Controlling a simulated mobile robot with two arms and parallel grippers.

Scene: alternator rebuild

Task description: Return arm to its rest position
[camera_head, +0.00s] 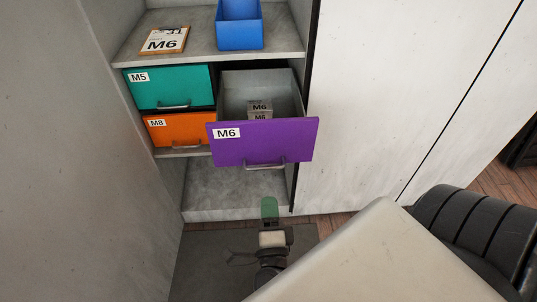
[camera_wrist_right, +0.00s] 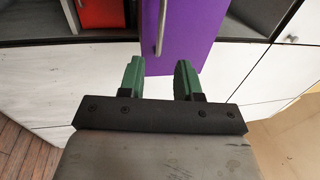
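My right gripper (camera_head: 269,209) is in the head view below the purple M6 drawer (camera_head: 262,143), which is pulled out of the cabinet. In the right wrist view my right gripper (camera_wrist_right: 160,78) has its two green fingers apart, with nothing held between them. The purple drawer front (camera_wrist_right: 182,35) and its metal handle (camera_wrist_right: 161,28) lie beyond the fingers, and the handle is clear of them. Small grey boxes labelled M6 (camera_head: 260,108) sit inside the open drawer. My left gripper does not show in either view.
A teal M5 drawer (camera_head: 168,88) and an orange M8 drawer (camera_head: 178,129) are shut at the left. White cabinet panels (camera_head: 390,80) stand at the right.

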